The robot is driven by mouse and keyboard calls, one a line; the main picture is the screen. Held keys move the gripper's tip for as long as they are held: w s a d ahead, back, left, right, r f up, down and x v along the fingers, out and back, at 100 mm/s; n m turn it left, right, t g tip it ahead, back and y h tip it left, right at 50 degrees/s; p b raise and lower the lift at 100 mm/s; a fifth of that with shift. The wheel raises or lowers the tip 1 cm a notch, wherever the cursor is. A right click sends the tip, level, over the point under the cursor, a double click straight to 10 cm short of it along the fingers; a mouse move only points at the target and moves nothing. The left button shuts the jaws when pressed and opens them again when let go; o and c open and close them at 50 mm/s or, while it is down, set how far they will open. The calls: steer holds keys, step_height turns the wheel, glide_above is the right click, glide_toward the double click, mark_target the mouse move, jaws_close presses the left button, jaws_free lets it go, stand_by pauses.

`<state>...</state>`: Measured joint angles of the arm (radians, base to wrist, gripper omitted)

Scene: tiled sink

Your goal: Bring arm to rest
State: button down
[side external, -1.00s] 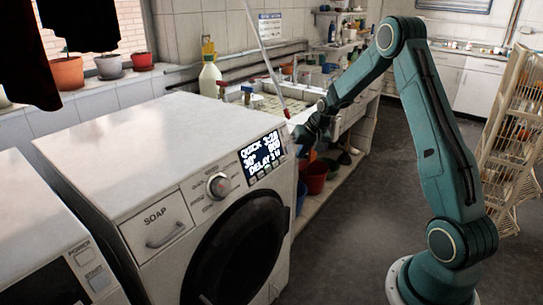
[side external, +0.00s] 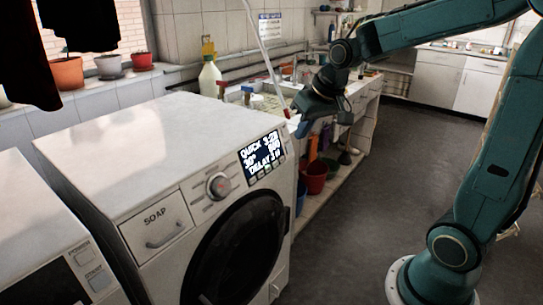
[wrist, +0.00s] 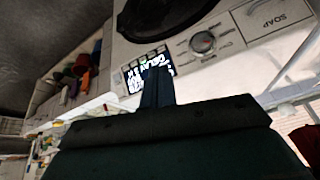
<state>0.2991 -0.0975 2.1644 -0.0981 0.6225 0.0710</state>
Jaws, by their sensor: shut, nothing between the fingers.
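My gripper (side external: 302,128) is beside the right front edge of the washing machine (side external: 150,130), near the lit display (side external: 262,158), in the side external view. Its fingers point down and to the left. In the wrist view my gripper (wrist: 157,72) shows as two dark fingers close together, with nothing between them. They overlap the display (wrist: 130,78) in that picture; I cannot tell whether they touch the machine. The display reads "QUICK", "30°" and "DELAY". My arm reaches in from the right, its forearm nearly level.
The sink counter (side external: 358,100) stands behind my gripper, with red buckets (side external: 314,178) on a shelf below. A spray bottle (side external: 209,75) and flower pots (side external: 67,73) are at the back left.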

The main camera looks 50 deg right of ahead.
steer(key=s+a+r+n, duration=0.1)
steer(key=s+a, duration=0.3)
steer(key=s, duration=0.5)
steer(key=s+a+r+n, duration=0.1)
steer(key=s+a, duration=0.3)
steer(key=s, duration=0.5)
steer(key=shift+a+n+y, duration=0.3)
steer(key=shift+a+n, duration=0.1)
steer(key=shift+n, duration=0.3)
